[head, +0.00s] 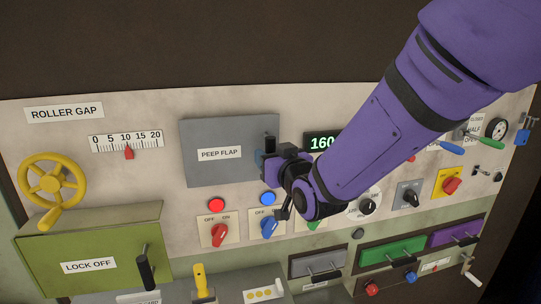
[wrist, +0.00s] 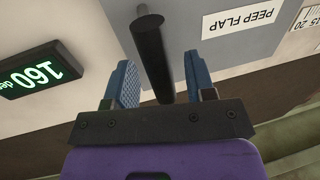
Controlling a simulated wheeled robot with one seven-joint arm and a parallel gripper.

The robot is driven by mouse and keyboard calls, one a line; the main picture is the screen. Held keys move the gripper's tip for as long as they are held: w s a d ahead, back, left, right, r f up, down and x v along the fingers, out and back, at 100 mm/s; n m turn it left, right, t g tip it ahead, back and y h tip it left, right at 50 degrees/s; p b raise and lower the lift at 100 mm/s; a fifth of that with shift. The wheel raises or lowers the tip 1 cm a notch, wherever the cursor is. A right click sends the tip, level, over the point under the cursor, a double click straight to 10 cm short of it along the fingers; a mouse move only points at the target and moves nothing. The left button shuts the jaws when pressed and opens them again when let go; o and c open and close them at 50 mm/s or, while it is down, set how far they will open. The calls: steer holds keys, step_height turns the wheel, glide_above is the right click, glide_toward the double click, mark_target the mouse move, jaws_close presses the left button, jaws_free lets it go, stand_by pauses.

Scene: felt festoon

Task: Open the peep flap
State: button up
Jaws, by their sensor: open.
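The peep flap (head: 225,165) is a grey rectangular panel with a white label, set in the pale control panel. It looks closed, flat against the panel. Its label also shows in the wrist view (wrist: 239,20). A black bar handle (head: 271,140) stands out at the flap's right edge. My gripper (head: 264,160) is at the lower part of this handle. In the wrist view my gripper (wrist: 160,80) is open, with a blue pad on either side of the black handle (wrist: 152,55). The handle runs between the pads, with a gap visible on both sides.
A green 160 display (head: 321,142) is just right of the flap, partly behind my arm. Red and blue buttons and rotary switches (head: 219,230) lie below the flap. A yellow handwheel (head: 52,184) and a green lock-off box (head: 90,255) are at left.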

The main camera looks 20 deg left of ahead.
steer(key=shift+w+a, duration=0.35)
jaws_close()
steer(key=shift+s, duration=0.15)
